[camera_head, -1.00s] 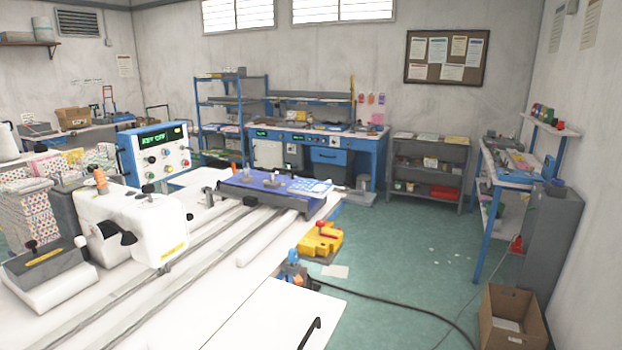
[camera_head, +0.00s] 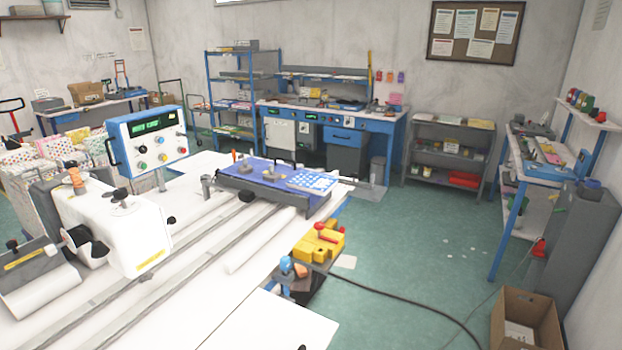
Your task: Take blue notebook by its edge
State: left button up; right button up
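I cannot clearly pick out a blue notebook. A flat blue-and-white patterned item (camera_head: 313,182) lies on the right end of the blue-topped carriage (camera_head: 245,168) of the sewing machine. I cannot tell whether it is a notebook. Small flat items in several colours also lie on the far blue workbench (camera_head: 345,113), the blue shelf rack (camera_head: 232,105) and the right-hand blue table (camera_head: 540,165), too small to identify. Neither of my grippers shows in this view.
The white sewing machine (camera_head: 120,225) and its long white table with rails fill the near left. A control box (camera_head: 147,140) stands behind it. A yellow device (camera_head: 320,240), a black floor cable (camera_head: 400,295) and a cardboard box (camera_head: 525,320) lie right. Green floor (camera_head: 420,240) is open between.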

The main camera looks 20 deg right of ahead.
aim_at(308, 181)
jog(key=i+l+u, duration=0.1)
jog(key=i+l, duration=0.15)
jog(key=l, duration=0.2)
jog(key=i+l+u, duration=0.1)
jog(key=l, duration=0.35)
jog(key=i+l+u, duration=0.1)
jog(key=i+l, duration=0.2)
jog(key=l, duration=0.2)
jog(key=i+l+u, duration=0.1)
jog(key=l, duration=0.4)
jog(key=i+l, duration=0.25)
jog(key=l, duration=0.25)
jog(key=i+l+u, duration=0.15)
jog(key=l, duration=0.35)
jog(key=i+l+u, duration=0.1)
jog(key=l, duration=0.45)
jog(key=i+l+u, duration=0.1)
jog(key=l, duration=0.45)
jog(key=i, duration=0.1)
